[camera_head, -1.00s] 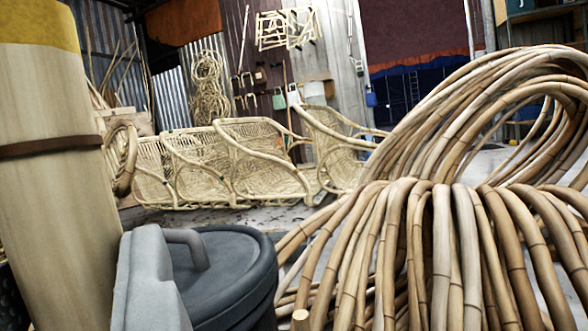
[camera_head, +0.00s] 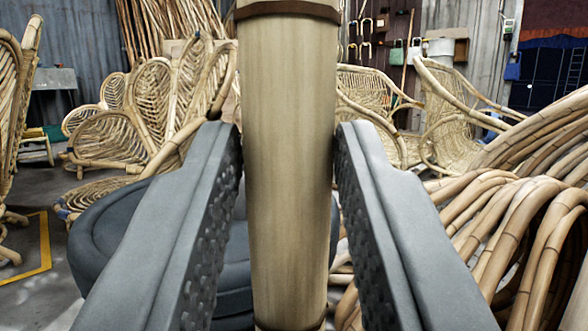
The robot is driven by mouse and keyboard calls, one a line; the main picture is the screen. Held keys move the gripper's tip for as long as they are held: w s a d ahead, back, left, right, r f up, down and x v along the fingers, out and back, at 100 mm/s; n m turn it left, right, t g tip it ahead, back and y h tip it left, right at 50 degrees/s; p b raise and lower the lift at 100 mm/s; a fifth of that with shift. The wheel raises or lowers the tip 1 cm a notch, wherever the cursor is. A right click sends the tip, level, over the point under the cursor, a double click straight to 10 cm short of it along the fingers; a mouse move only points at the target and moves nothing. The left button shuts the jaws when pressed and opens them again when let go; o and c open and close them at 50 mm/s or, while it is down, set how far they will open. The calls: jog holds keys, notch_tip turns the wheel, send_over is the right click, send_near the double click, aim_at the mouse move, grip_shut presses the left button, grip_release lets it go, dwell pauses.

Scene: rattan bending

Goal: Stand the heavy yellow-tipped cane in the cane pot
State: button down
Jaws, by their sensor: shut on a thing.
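A thick, pale cane (camera_head: 290,150) stands upright in the middle of the view, with a brown band near the top edge and another at the bottom edge. Its upper end and its foot are outside the picture, so no yellow tip shows now. My gripper (camera_head: 290,160) is shut on the cane, with one grey, studded finger on each side of it. A dark grey round vessel (camera_head: 115,235) is behind the left finger and the cane, partly hidden. I cannot tell whether it is the cane pot; no other pot is clearly visible.
Bent cane bundles (camera_head: 500,215) fill the right side close by. Woven rattan chairs (camera_head: 150,105) stand at the back left, another chair (camera_head: 455,115) behind on the right. A chair frame (camera_head: 15,130) is at the left edge. Some grey floor (camera_head: 60,200) is open at left.

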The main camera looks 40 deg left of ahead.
notch_tip(320, 180, down, 15)
jog(key=shift+f, duration=0.15)
dwell(1.8)
jog(key=c, duration=1)
grip_release()
jog(key=shift+c, duration=0.2)
jog(key=shift+d+f, duration=0.1)
